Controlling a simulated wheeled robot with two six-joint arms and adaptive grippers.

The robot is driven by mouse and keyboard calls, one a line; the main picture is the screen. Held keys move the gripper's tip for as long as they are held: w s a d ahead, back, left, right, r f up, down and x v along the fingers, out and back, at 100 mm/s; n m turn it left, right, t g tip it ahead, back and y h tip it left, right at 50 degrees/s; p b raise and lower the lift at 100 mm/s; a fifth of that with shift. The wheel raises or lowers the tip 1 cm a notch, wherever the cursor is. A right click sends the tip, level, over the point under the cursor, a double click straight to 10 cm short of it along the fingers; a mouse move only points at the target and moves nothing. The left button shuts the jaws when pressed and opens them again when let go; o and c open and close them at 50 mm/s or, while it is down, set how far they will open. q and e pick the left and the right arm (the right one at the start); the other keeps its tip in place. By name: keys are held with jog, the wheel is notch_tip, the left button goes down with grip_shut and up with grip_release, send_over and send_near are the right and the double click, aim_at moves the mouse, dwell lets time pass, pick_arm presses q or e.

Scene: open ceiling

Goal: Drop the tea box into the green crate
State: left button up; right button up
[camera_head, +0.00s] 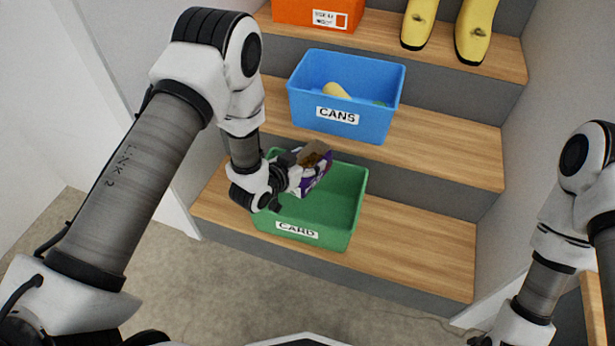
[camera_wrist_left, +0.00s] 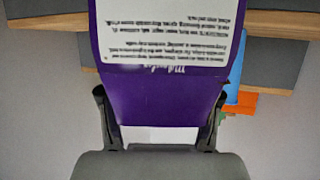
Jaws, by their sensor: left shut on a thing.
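The tea box (camera_head: 314,183) is purple and white with a brown end, and it is over the left part of the green crate (camera_head: 345,205). The crate is labelled CARD and stands on the lowest wooden step. My left gripper (camera_head: 293,178) is shut on the tea box, at the crate's left side. In the left wrist view the purple tea box (camera_wrist_left: 160,85) with its white text panel fills the middle, between the two fingers of the left gripper (camera_wrist_left: 160,118). Whether the box touches the crate is unclear. My right arm shows at the right, but its gripper is out of view.
A blue crate (camera_head: 300,98) labelled CANS stands on the step above, with a yellowish item inside. An orange crate (camera_head: 290,12) and two yellow objects (camera_head: 471,30) are on the top step. The lowest step (camera_head: 420,245) is clear to the right.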

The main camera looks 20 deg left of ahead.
pick_arm(q)
jog(key=shift+f+b, duration=1.6)
jog(key=shift+f, duration=0.75)
jog(key=o, duration=1.3)
jog(key=shift+s, duration=0.1)
jog(key=v, duration=1.2)
